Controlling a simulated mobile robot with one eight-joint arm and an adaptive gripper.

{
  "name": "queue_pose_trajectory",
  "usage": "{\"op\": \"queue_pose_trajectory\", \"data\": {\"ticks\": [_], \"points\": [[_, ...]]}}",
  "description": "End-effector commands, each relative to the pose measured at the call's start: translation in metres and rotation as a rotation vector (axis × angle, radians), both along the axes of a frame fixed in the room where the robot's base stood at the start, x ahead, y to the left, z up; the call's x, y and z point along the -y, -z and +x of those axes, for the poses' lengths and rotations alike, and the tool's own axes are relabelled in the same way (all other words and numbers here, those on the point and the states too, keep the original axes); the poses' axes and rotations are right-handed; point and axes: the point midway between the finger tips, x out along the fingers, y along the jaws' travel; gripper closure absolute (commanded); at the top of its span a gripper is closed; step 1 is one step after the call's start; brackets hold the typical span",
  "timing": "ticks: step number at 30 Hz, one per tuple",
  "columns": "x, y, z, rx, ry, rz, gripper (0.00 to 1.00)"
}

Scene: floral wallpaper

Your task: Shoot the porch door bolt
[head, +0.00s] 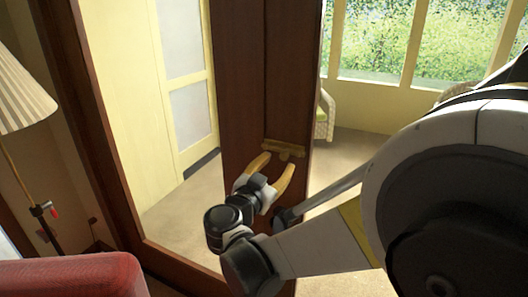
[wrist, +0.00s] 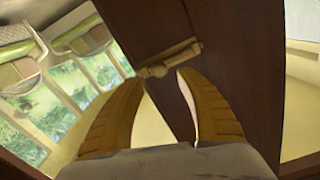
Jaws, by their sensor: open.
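The porch door bolt (head: 284,149) is a brass-coloured bar mounted crosswise on the dark brown wooden door frame (head: 238,60). My gripper (head: 272,165) is open, its two yellow fingers spread just below and in front of the bolt. In the wrist view the bolt (wrist: 170,59) lies just beyond the fingertips of my gripper (wrist: 158,74), with a small knob near its left end. The fingers look empty. I cannot tell whether a fingertip touches the bolt.
A cream-framed glazed door (head: 188,85) stands behind the glass at left. A wicker chair (head: 325,115) is beyond at right. A red armchair (head: 75,275) and a floor lamp (head: 22,95) stand at the near left. Pale floor (head: 345,150) beyond looks mostly clear.

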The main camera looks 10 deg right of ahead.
Motion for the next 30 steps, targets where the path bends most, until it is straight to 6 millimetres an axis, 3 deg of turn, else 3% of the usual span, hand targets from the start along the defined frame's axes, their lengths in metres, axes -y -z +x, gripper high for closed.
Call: {"op": "queue_pose_trajectory", "data": {"ticks": [3,9,20,25,30], "points": [[0.016,0.002,0.019,0.0,0.004,0.0,0.56],[0.03,0.001,0.04,-0.002,0.002,0.0,0.56],[0.033,0.0,0.045,-0.001,0.0,0.0,0.56],[0.033,0.0,0.045,-0.002,-0.001,0.0,1.0],[0.032,0.0,0.046,-0.001,0.0,0.0,1.0]]}}
